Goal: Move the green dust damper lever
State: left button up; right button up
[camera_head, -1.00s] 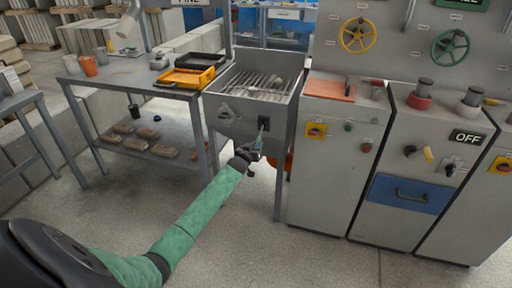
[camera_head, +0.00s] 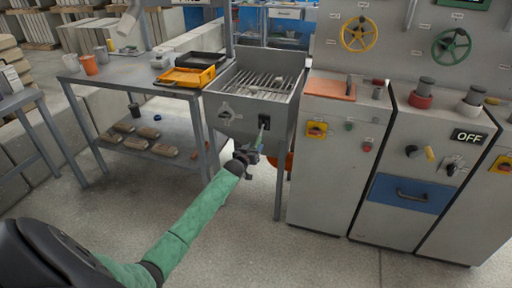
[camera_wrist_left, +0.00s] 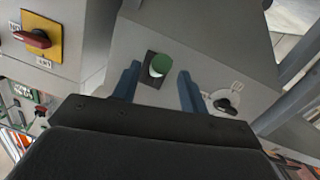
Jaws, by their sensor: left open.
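The green lever knob (camera_wrist_left: 161,65) sits on a black plate (camera_wrist_left: 151,80) on the front of a grey hopper, in the left wrist view. In the head view the black plate (camera_head: 264,121) shows on the hopper front (camera_head: 240,130), but the green colour is hard to make out. My left gripper (camera_head: 261,138) is just in front of and below the plate. Its blue fingers (camera_wrist_left: 157,83) are open, one on each side of the green knob in the picture, with gaps; contact is not visible. My right gripper is out of view.
A black rotary lever on a round plate (camera_wrist_left: 225,103) is beside the knob. A grey cabinet with a yellow-backed red switch (camera_head: 316,130) stands right of the hopper. A workbench with trays (camera_head: 188,76) stands left. Open floor lies in front.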

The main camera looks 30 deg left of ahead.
pick_arm(q)
jog(key=s, duration=0.5)
jog(key=shift+d+r+b, duration=0.25)
jog(key=shift+d+b, duration=0.05)
jog(key=shift+d, duration=0.05)
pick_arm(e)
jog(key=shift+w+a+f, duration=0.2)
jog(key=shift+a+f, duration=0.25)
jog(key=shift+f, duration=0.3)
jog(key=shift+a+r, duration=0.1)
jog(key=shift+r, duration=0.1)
